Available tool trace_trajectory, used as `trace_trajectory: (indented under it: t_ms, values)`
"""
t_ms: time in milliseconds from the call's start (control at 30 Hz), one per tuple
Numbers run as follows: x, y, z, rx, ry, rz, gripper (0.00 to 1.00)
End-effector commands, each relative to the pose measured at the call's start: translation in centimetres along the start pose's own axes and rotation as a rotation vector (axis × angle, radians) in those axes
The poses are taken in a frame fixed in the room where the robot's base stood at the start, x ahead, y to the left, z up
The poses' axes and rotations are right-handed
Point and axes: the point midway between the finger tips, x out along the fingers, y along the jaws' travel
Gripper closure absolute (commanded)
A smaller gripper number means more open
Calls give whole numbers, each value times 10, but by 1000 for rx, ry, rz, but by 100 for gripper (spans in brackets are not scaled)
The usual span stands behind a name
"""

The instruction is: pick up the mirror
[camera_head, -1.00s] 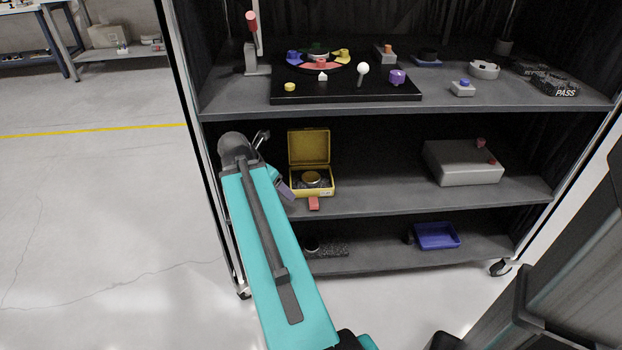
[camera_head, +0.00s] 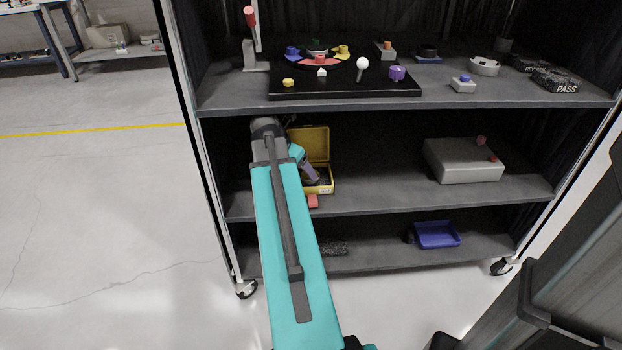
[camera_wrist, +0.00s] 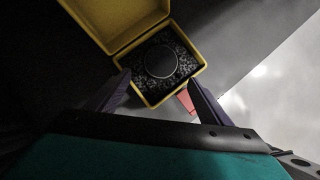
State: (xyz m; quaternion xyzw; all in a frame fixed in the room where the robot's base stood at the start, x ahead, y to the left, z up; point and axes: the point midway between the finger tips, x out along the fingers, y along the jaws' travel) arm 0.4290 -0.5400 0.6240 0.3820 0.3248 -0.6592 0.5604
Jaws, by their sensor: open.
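The mirror (camera_wrist: 161,62) looks like a round, dark disc with a thin rim. It lies on speckled dark padding in an open yellow case (camera_wrist: 192,80), shown in the wrist view. In the head view the yellow case (camera_head: 314,143) stands lid-up on the middle shelf; my arm and gripper hide the mirror there. My gripper (camera_wrist: 158,82) is open and empty. In the wrist view its two dark fingers are spread on either side of the case's near part, with the mirror beyond and between them. In the head view my gripper (camera_head: 309,172) is in front of the case.
A red tab (camera_head: 313,201) sticks out at the case's front. The upper shelf (camera_head: 230,98) lies above my arm. A grey box (camera_head: 463,162) stands farther right on the middle shelf (camera_head: 400,195), with bare shelf between. A blue tray (camera_head: 437,235) is on the bottom shelf.

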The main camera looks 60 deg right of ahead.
Motion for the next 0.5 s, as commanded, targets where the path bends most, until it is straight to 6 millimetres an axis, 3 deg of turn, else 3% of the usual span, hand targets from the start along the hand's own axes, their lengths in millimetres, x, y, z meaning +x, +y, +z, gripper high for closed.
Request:
trace_trajectory:
  t_ms: [500]
  values:
    - [4, 0, 7, 1, 0, -1, 27]
